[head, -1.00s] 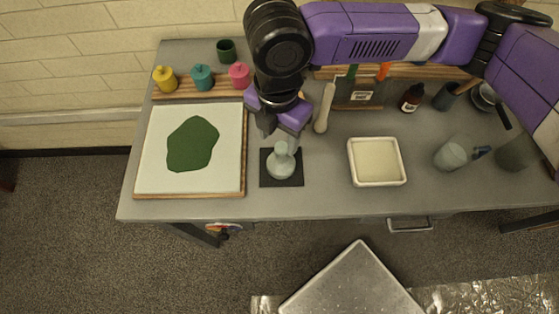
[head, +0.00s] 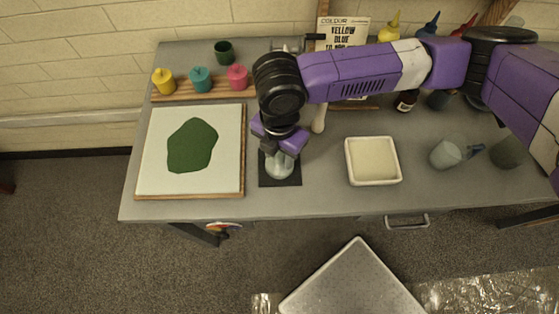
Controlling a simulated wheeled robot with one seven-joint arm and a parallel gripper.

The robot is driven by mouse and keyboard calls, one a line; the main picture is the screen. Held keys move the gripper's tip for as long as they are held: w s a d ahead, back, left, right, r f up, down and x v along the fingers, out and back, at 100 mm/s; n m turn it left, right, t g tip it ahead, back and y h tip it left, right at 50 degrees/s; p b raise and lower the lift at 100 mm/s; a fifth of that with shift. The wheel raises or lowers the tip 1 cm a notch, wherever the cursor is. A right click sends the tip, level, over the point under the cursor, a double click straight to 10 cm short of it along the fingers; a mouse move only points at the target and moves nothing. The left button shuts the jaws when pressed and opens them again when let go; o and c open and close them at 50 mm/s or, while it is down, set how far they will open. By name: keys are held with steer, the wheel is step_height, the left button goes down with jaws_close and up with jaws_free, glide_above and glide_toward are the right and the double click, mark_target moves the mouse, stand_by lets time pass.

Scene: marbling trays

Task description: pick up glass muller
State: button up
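The glass muller (head: 279,167) is a pale, greyish piece with a wide round base. It stands upright on a dark square mat (head: 293,180) near the front of the grey table. My gripper (head: 279,152) is directly above it, pointing down, with its fingers at the muller's upper part. The knob on top is hidden by the purple gripper body. I cannot tell whether the fingers touch the muller or are closed on it.
A white board with a green patch (head: 150,150) lies to the left. Coloured pots, such as the pink one (head: 238,77), stand on a wooden strip behind.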

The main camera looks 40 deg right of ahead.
jaws_close()
stand_by(1.2)
